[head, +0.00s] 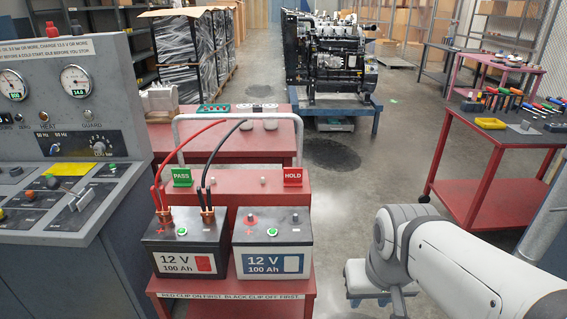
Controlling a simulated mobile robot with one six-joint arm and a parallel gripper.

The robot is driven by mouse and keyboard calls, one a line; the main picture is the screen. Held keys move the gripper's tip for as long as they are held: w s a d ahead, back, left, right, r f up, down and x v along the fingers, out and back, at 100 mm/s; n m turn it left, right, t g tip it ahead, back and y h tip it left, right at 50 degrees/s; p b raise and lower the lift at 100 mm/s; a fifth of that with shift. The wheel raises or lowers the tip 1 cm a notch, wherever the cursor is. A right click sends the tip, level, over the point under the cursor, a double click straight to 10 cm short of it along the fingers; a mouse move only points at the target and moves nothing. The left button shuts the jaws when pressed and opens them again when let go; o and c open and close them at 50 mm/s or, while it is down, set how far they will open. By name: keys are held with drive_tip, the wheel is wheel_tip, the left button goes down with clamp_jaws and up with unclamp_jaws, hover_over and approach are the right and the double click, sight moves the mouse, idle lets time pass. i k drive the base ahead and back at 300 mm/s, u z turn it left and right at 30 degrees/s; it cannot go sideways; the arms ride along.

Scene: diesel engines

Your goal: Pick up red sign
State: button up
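The red sign (292,177) reads "HOLD" in white letters. It stands upright at the right end of the red cart's back ledge, behind the right-hand battery (273,243). A green sign (181,177) reading "PASS" stands at the left end of the same ledge. My white and grey arm shows at the lower right, apart from the cart and the red sign. I cannot make out my gripper's fingers in this view.
Two 12 V batteries stand on the red cart (240,308); red and black cables clip to the left battery (187,243). A grey handle (237,118) arches above the ledge. A control console (62,150) stands left, a red tool table (495,155) right.

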sight(292, 176)
drive_tip(key=z, duration=0.05)
drive_tip(key=i, duration=1)
drive_tip(key=u, duration=0.05)
